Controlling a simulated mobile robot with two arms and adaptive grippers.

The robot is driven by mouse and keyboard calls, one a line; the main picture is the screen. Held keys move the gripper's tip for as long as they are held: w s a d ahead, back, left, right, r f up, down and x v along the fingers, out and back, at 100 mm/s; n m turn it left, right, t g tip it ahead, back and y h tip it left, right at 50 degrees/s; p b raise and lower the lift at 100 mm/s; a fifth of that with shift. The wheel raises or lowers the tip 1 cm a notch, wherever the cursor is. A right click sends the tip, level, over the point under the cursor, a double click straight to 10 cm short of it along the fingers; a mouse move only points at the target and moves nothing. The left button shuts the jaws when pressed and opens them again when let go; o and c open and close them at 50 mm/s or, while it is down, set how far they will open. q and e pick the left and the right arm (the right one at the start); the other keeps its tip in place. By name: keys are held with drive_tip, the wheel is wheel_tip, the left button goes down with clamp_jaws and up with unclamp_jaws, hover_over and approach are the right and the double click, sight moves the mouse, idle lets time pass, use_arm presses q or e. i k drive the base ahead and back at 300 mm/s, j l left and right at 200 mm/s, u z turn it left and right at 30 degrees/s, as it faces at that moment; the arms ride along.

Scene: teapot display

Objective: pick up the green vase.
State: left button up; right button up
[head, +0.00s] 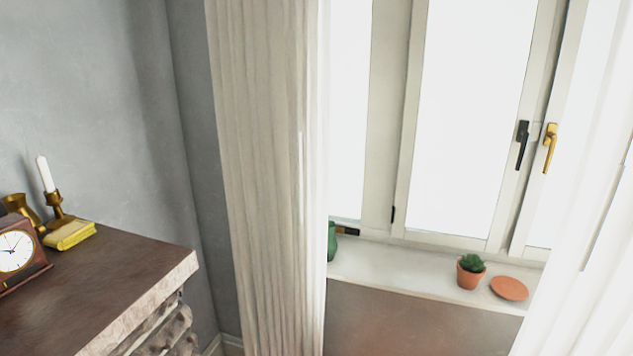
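A green object (332,241), which looks like the green vase, stands on the white windowsill (390,265) beside the curtain. Only its right edge shows; the curtain hides the rest. Neither of my grippers is in the head view.
A pleated light curtain (268,180) hangs left of the window, and another (590,230) at the right. A potted succulent (470,272) and a terracotta saucer (509,288) are on the sill. At left, a brown-topped mantel (110,270) bears a clock (17,253), a yellow book (70,235) and a candlestick (56,205).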

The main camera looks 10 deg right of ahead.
sight(332, 248)
drive_tip(key=i+l, duration=0.15)
drive_tip(key=l, duration=0.25)
drive_tip(key=i+l+z, duration=0.1)
drive_tip(key=l, duration=0.35)
drive_tip(key=i+l, duration=0.2)
drive_tip(key=l, duration=0.2)
drive_tip(key=i+l, duration=0.15)
drive_tip(key=l, duration=0.25)
drive_tip(key=z, duration=0.05)
